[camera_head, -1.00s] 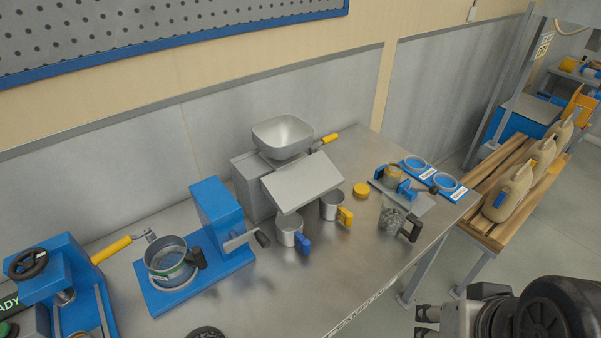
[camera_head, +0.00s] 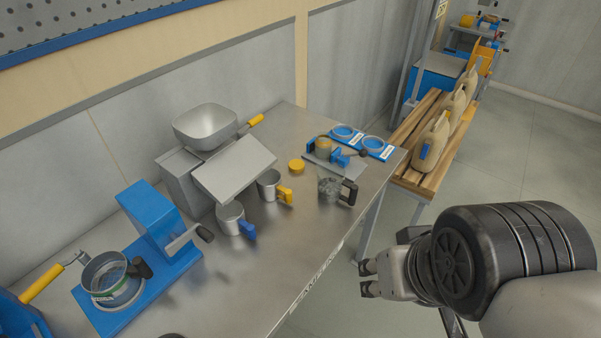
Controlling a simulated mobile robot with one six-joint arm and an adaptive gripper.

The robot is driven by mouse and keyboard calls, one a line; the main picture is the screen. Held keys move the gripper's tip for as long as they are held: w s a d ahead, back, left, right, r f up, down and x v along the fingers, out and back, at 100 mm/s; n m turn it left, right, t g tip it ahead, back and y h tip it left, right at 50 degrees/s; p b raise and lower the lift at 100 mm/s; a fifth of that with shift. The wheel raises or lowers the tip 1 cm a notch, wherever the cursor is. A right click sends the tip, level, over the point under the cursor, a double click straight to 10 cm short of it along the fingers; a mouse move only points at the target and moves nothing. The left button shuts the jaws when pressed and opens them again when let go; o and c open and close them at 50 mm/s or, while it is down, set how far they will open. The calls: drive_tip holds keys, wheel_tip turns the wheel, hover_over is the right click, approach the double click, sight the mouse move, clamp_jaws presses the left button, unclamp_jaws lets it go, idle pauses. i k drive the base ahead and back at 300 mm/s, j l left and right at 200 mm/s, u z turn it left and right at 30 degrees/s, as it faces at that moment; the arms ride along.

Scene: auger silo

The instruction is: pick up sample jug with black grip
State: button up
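The sample jug with the black grip (camera_head: 329,187) stands upright near the right front edge of the steel bench. It looks clear or grey, and its black grip (camera_head: 349,192) points right, toward the edge. My gripper (camera_head: 366,279) is in front of the bench, right of its front edge and apart from the jug. Its two fingertips show with a gap between them, and nothing is seen in them.
A metal cup with a yellow grip (camera_head: 268,185) and one with a blue grip (camera_head: 231,217) stand left of the jug. A blue clamp device (camera_head: 338,157) sits behind it. A wooden rack (camera_head: 432,180) with tan jugs stands right. Open floor lies beyond.

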sight(331, 175)
drive_tip(key=i+l, duration=0.3)
drive_tip(key=l, duration=0.2)
drive_tip(key=i+l+u, duration=0.15)
drive_tip(key=l+u, duration=0.2)
drive_tip(key=i+l+u, duration=0.1)
drive_tip(key=l+u, duration=0.55)
drive_tip(key=l, duration=0.15)
drive_tip(key=u, duration=0.6)
drive_tip(key=i+l, duration=0.05)
